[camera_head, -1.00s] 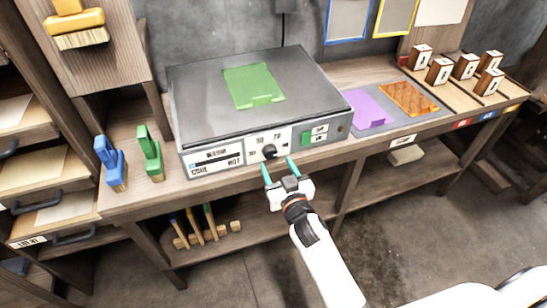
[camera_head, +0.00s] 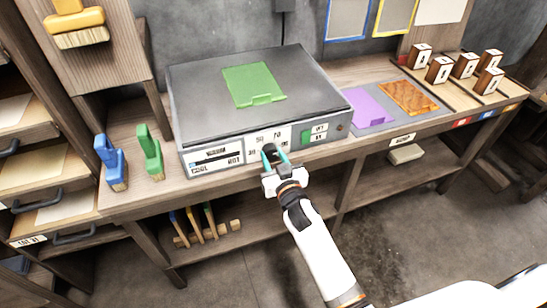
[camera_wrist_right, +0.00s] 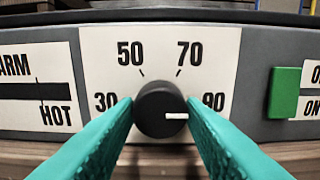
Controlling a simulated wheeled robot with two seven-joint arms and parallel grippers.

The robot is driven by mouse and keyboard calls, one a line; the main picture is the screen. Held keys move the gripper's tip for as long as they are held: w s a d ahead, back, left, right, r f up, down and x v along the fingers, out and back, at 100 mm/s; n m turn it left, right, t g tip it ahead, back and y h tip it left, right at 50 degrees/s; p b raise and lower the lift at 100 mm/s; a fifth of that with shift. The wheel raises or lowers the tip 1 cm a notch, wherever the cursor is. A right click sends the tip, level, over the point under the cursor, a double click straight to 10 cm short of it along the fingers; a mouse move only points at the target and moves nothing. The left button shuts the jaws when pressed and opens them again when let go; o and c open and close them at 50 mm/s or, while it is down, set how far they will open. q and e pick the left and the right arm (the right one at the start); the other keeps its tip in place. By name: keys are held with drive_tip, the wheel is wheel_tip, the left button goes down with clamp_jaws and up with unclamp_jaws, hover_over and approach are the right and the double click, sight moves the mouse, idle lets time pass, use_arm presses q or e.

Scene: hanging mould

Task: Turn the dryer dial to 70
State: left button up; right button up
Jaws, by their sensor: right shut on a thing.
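The dryer (camera_head: 255,95) is a grey box on the workbench. Its round black dial (camera_wrist_right: 155,108) sits on a white panel (camera_wrist_right: 160,52) marked 30, 50, 70 and 90. The dial's white pointer line points right, toward the 90 mark. In the head view the dial (camera_head: 268,149) is partly covered by my right gripper (camera_head: 275,155). My right gripper's teal fingers stand on either side of the dial and are shut on it, as the right wrist view also shows. My left gripper is not in view.
A green switch (camera_wrist_right: 284,92) is right of the dial panel, and a WARM/HOT gauge (camera_wrist_right: 35,85) is left of it. A green sheet (camera_head: 253,85) lies on the dryer top. Blue (camera_head: 110,163) and green brushes (camera_head: 150,153) stand left of the dryer. The bench edge runs below the dial.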

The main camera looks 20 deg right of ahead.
drive_tip(key=n, duration=1.1)
drive_tip(key=shift+n, duration=0.4)
idle(0.4)
drive_tip(key=o, duration=1)
drive_tip(key=shift+s, duration=0.1)
